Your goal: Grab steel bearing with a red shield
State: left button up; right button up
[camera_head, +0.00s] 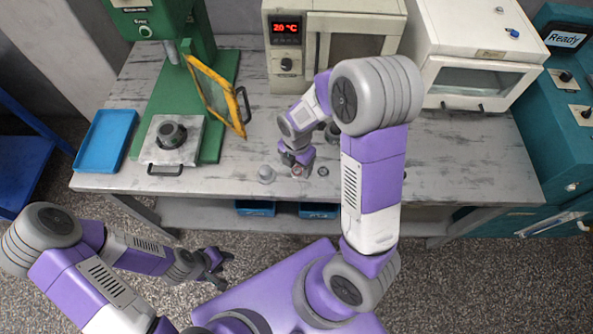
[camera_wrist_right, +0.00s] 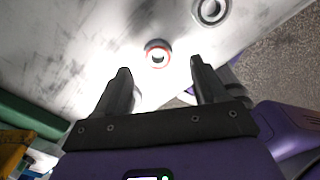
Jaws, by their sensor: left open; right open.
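The steel bearing with a red shield (camera_wrist_right: 157,54) lies on the table as a small ring with a red rim. In the right wrist view it sits between and just beyond the fingertips of my right gripper (camera_wrist_right: 160,67), which is open and empty. In the head view the bearing (camera_head: 297,171) shows small and partly covered below my right gripper (camera_head: 299,163). Another steel bearing without red (camera_wrist_right: 211,10) lies to the right in the wrist view. It also shows in the head view (camera_head: 323,171). My left gripper (camera_head: 224,268) is open, low in front of the table.
A green press (camera_head: 195,85) with a yellow-framed guard (camera_head: 216,94) and a blue tray (camera_head: 105,141) are at the left. A heater with a red display (camera_head: 286,50) and a white cabinet (camera_head: 475,70) stand behind. The table's right side is clear.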

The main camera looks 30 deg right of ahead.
aim_at(297, 171)
notch_tip(297, 171, down, 3)
jog(key=shift+w+d+f+b, duration=0.1)
jog(key=shift+w+d+b, duration=0.05)
jog(key=shift+b, duration=0.15)
jog(key=shift+c, duration=0.4)
